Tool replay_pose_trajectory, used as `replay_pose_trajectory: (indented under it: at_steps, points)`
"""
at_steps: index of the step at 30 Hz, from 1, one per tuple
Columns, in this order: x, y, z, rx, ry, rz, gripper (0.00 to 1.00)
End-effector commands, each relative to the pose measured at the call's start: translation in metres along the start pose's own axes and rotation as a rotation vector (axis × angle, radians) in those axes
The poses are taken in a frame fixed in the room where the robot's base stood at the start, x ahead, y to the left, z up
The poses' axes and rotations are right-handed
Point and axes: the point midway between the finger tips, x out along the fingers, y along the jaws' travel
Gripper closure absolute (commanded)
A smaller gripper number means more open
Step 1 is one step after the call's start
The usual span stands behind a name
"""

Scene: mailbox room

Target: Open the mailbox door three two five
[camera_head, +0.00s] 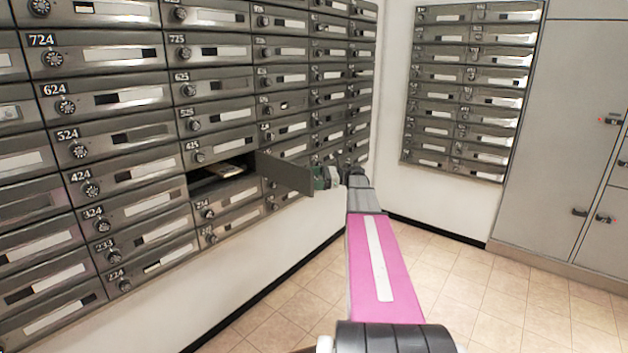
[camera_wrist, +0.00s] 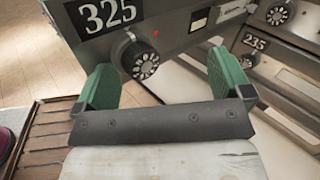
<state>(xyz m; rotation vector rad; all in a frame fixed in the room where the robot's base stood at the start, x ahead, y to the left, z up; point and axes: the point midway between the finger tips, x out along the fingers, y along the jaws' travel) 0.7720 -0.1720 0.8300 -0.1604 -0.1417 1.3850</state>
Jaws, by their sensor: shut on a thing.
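The mailbox door 325 (camera_head: 286,174) stands swung out from the wall of boxes, hinged at its right side. Behind it the compartment (camera_head: 222,181) is open, with some pale mail inside. In the wrist view the door (camera_wrist: 185,27) shows its white number 325 and a round black dial knob (camera_wrist: 138,60). My gripper (camera_head: 328,178) is at the free edge of the door. The exact finger contact is partly hidden.
Shut mailboxes surround the opening, including 425 (camera_head: 215,144) above it. In the wrist view, door 235 (camera_wrist: 285,45) is at the right. A second mailbox bank (camera_head: 470,90) and grey lockers (camera_head: 555,130) stand at the right. The tiled floor (camera_head: 480,290) is clear.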

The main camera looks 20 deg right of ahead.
Motion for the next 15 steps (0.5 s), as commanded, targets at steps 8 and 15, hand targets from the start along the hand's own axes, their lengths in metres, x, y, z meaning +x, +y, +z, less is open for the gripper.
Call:
replay_pose_trajectory:
  at_steps: [8, 15]
  points:
    - [-0.013, -0.017, -0.003, -0.002, 0.003, -0.018, 0.23]
    - [-0.024, -0.025, -0.003, -0.002, 0.001, -0.019, 0.23]
